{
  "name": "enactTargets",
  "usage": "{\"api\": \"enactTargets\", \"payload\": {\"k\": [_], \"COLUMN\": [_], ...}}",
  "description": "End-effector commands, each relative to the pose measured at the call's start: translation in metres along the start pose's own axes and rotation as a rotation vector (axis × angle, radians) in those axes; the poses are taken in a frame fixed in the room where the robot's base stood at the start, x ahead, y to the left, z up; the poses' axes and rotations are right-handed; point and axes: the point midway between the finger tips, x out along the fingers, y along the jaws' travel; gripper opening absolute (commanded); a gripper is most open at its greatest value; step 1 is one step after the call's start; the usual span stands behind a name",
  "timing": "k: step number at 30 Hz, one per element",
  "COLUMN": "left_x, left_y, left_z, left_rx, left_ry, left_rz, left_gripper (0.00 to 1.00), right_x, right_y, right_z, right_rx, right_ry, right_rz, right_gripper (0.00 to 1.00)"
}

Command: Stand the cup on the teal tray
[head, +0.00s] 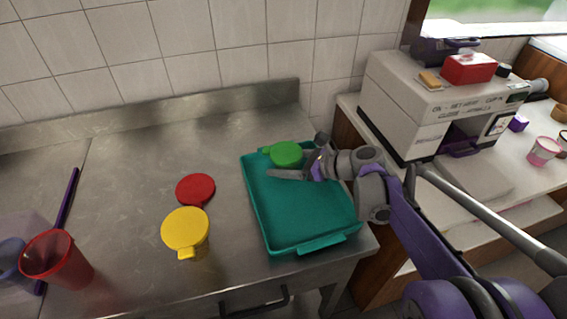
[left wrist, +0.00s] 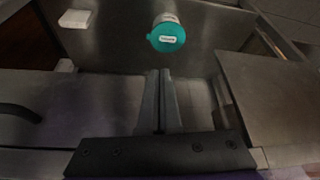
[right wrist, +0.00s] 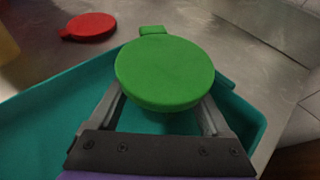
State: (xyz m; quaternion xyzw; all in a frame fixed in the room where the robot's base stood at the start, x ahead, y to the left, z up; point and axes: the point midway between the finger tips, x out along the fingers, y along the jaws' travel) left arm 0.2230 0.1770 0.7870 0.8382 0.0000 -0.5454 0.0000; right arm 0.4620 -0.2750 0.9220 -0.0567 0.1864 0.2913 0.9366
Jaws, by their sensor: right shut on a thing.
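The teal tray (head: 290,240) lies on the right end of the steel counter, and part of it shows in the right wrist view (right wrist: 40,115). My right gripper (head: 296,165) is shut on a green-lidded cup (head: 286,154) at the tray's back part. In the right wrist view the green lid (right wrist: 165,68) sits between the fingers and hides most of the cup's body. I cannot tell whether its base touches the tray. My left gripper (left wrist: 160,100) shows only in its wrist view, with its fingers together and nothing between them.
A red tumbler (head: 58,260) stands at far left near a purple stick (head: 68,198). A machine (head: 430,105) stands right. The left wrist view shows a teal-lidded container (left wrist: 166,36).

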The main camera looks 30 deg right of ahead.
Motion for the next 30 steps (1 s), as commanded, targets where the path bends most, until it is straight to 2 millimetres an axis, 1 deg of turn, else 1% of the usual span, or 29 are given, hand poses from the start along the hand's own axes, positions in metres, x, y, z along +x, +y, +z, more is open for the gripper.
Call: {"api": "enactTargets", "payload": {"k": [5, 6, 8, 16, 19, 23, 30], "left_x": [0.002, 0.002, 0.002, 0.001, -0.002, -0.005, -0.013], "left_y": [0.000, 0.000, 0.000, 0.000, 0.000, 0.000, 0.000], "left_z": [0.001, 0.001, 0.001, 0.000, -0.001, -0.003, -0.006], "left_rx": [0.000, 0.000, 0.000, 0.000, 0.000, 0.000, 0.000], "left_ry": [-0.001, -0.001, -0.001, 0.000, 0.001, 0.002, 0.005], "left_rz": [0.000, 0.000, 0.000, 0.000, 0.000, 0.000, 0.000], "left_gripper": [0.00, 0.00, 0.00, 0.00, 0.00, 0.00, 0.00], "right_x": [0.002, 0.001, 0.001, 0.000, -0.007, -0.029, -0.082], "right_y": [0.000, 0.000, 0.000, 0.000, -0.001, -0.001, -0.001], "right_z": [-0.004, -0.003, -0.003, -0.001, 0.001, 0.001, 0.001], "right_rx": [0.000, 0.000, 0.000, 0.000, 0.000, 0.002, 0.002], "right_ry": [0.000, 0.000, 0.000, 0.000, 0.000, 0.000, 0.000], "right_rz": [0.000, 0.000, 0.000, 0.000, -0.002, -0.004, -0.005], "right_gripper": [0.21, 0.89, 1.00, 1.00, 1.00, 1.00, 1.00]}}
